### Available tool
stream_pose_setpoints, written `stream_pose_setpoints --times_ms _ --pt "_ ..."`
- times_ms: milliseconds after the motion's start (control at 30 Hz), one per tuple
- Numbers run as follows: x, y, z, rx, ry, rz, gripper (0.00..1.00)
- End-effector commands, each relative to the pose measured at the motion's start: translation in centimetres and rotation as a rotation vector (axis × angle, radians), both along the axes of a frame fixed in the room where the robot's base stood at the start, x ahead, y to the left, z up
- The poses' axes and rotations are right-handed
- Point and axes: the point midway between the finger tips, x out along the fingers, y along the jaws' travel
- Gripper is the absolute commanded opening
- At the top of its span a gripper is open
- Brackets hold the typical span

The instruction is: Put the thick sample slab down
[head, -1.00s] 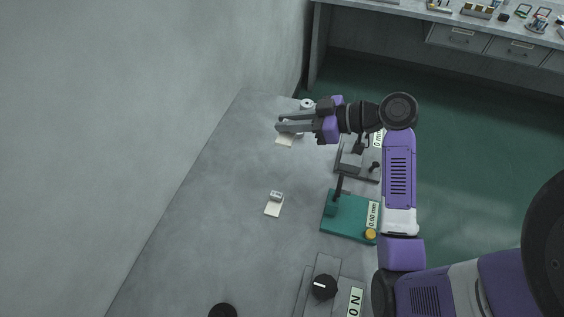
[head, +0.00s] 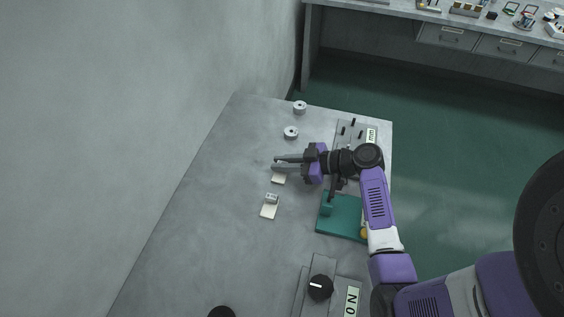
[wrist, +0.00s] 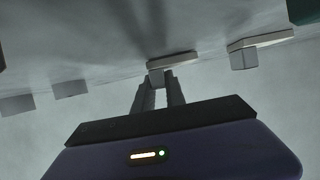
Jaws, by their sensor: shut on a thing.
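My gripper (head: 274,164) is over the middle of the grey bench and shut on the thick sample slab (head: 278,178). The slab is a pale flat piece, partly covered by the fingers in the head view. In the wrist view the pale slab (wrist: 180,59) is at the fingertips, with a small grey piece (wrist: 155,74) between them. It is close to the bench surface; I cannot tell whether it touches. A second pale slab (head: 268,212) with a grey block (head: 272,198) at one end lies on the bench, nearer the front. It also shows in the wrist view (wrist: 262,39).
Two whitish round pieces (head: 291,132) (head: 300,107) stand towards the far end of the bench. A green-based gauge (head: 340,223) is at right, partly behind my arm. A grey device with a black knob (head: 320,287) is in front. The left of the bench is clear.

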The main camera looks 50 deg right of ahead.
Motion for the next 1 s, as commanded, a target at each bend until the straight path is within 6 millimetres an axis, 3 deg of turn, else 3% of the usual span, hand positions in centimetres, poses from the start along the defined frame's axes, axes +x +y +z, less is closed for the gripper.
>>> stream_pose_setpoints --times_ms 367,400,500,867,1000 --pt "0.0 0.0 -0.4 -0.001 -0.001 -0.001 0.00" --pt "0.0 0.0 -0.3 -0.001 0.000 -0.001 0.23" --pt "0.0 0.0 -0.2 -0.001 0.000 -0.001 0.37" --pt "0.0 0.0 0.1 0.000 0.000 -0.001 0.37" --pt "-1.3 -0.6 0.5 -0.002 -0.002 -0.002 0.37"
